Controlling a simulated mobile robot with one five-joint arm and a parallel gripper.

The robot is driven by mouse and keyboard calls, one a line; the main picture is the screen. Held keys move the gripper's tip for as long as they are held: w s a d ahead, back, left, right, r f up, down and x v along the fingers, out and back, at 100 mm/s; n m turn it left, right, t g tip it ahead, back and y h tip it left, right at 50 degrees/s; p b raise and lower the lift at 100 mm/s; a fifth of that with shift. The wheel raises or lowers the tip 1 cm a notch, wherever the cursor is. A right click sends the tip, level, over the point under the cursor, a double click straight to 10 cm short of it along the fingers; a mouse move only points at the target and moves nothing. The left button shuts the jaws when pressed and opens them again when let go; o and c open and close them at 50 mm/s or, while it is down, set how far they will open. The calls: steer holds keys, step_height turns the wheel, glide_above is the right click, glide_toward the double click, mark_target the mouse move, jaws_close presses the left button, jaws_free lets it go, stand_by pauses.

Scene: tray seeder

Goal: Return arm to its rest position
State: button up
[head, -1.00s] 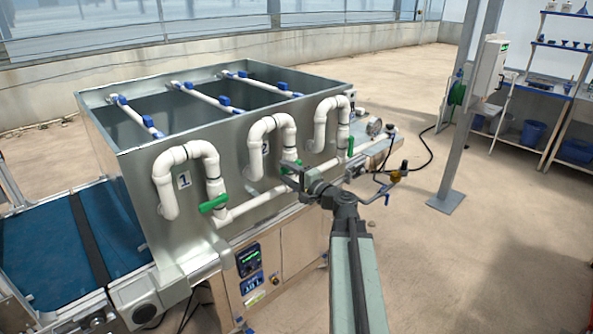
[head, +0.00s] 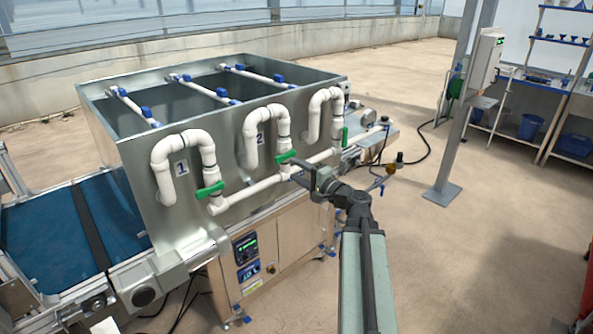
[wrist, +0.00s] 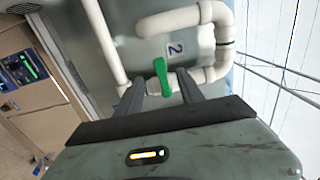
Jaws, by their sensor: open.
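My gripper (head: 303,173) is open and empty at the end of my outstretched arm, just in front of the pipe marked 2. In the wrist view, its two fingers (wrist: 161,90) point at the green valve handle of pipe 2 (wrist: 163,75), which shows between and beyond the tips. That handle also shows in the head view (head: 287,156), just left of and above the fingers, and appears clear of them. The handle of pipe 1 (head: 209,190) lies crosswise to its pipe. The green handle of the third pipe (head: 345,136) stands upright.
The metal tank (head: 120,130) with white pipes stands close in front. A control panel (head: 246,249) sits below it, and a blue conveyor (head: 60,240) runs left. A steel post (head: 462,120) and shelves (head: 540,95) stand right. The floor between is open.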

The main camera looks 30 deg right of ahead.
steer(key=shift+s, duration=0.1)
steer(key=a+f+n+g+y+p, duration=0.15)
steer(key=a+f+n+g, duration=0.4)
steer(key=a, duration=0.55)
steer(key=a+f+n+g+y+p, duration=0.15)
steer(key=a+f+n+g, duration=0.35)
steer(key=a, duration=0.6)
steer(key=s+a+f+n+g+h, duration=0.2)
steer(key=s+a+f+g+h, duration=0.1)
steer(key=s, duration=0.3)
steer(key=s+a+f+n+g+h+p, duration=0.1)
steer(key=s+a+f+n+g+h, duration=0.2)
steer(key=s+a+f+g, duration=0.1)
steer(key=s+f, duration=0.1)
steer(key=s, duration=0.1)
steer(key=shift+s+f+h, duration=0.4)
